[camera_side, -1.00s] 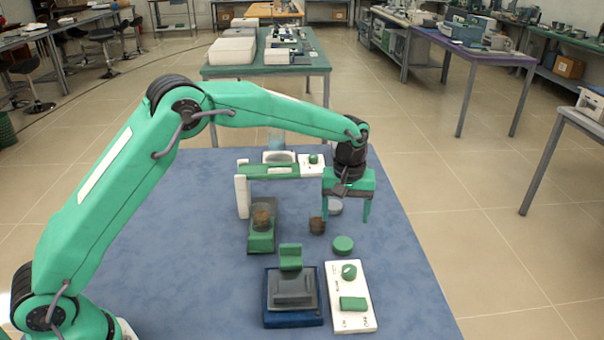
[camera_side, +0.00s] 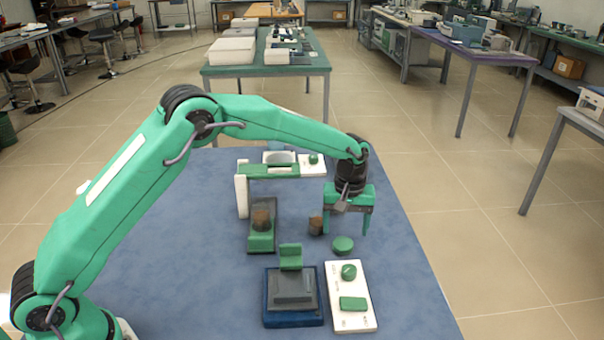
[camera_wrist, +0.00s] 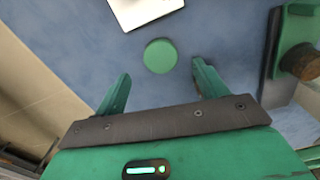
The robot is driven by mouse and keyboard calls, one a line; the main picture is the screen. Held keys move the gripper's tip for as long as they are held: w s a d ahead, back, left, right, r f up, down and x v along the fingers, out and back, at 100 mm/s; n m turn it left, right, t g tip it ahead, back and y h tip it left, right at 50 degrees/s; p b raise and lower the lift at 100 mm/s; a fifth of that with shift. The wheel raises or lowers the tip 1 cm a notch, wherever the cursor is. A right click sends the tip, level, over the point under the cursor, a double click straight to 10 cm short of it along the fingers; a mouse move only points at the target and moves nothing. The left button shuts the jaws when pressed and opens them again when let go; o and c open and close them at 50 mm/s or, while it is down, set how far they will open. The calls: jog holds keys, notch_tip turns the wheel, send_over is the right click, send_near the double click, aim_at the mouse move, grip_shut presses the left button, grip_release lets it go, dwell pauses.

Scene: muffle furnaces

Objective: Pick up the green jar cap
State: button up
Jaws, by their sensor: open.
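The green jar cap (camera_side: 343,245) is a small round green disc lying flat on the blue table mat, to the right of the table's middle. My gripper (camera_side: 346,232) is open and empty, low over the table close to the cap, and its fingers point down. In the wrist view the cap (camera_wrist: 160,56) lies beyond the fingertips, roughly centred between the two green fingers (camera_wrist: 162,72). I see no finger touching it.
A white panel with a green knob and switch (camera_side: 351,297) lies in front of the cap. A dark device on a blue base (camera_side: 292,318) stands left of it. A green stand (camera_side: 262,242) is further left. The mat to the right is clear.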

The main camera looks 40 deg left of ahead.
aim_at(343, 242)
jog(key=shift+f, duration=2.3)
jog(key=c, duration=1.1)
